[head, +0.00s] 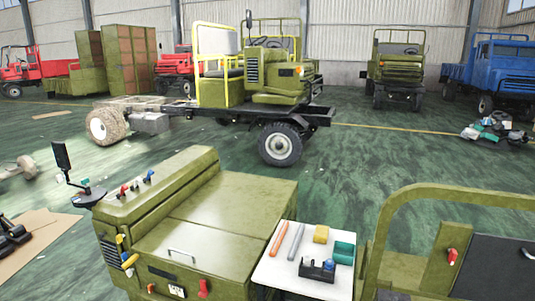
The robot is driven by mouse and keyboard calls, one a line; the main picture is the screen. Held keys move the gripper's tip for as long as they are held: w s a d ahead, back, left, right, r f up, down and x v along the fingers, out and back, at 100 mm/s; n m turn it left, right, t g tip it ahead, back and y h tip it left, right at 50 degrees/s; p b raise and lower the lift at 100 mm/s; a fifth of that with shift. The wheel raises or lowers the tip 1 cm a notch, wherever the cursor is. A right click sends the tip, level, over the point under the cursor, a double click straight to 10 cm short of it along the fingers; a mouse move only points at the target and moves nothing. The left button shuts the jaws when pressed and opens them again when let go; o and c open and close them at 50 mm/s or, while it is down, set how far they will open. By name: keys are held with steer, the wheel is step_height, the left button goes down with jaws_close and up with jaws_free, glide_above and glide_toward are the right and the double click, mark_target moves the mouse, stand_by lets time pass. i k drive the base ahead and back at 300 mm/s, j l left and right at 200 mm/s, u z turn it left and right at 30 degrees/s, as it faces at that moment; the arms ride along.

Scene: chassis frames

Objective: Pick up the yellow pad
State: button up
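The yellow pad (321,234) is a small yellow block lying on a white tabletop (268,272) at the lower middle right of the head view. It sits near the far edge of the tabletop, with its top and near side uncovered. My gripper is not in view, and nothing is seen touching the pad.
Left of the pad lie an orange stick (278,238) and a grey stick (296,241). A green box (343,252) is close on its right, and a black holder (317,271) with a blue item stands in front. An olive cabinet (205,230) adjoins on the left; an olive frame (374,255) rises on the right.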

mark_target(320, 236)
steer(key=k, duration=0.1)
steer(key=i+z, duration=0.15)
steer(key=i, duration=0.55)
steer(key=i+j+z, duration=0.1)
steer(key=i, duration=0.65)
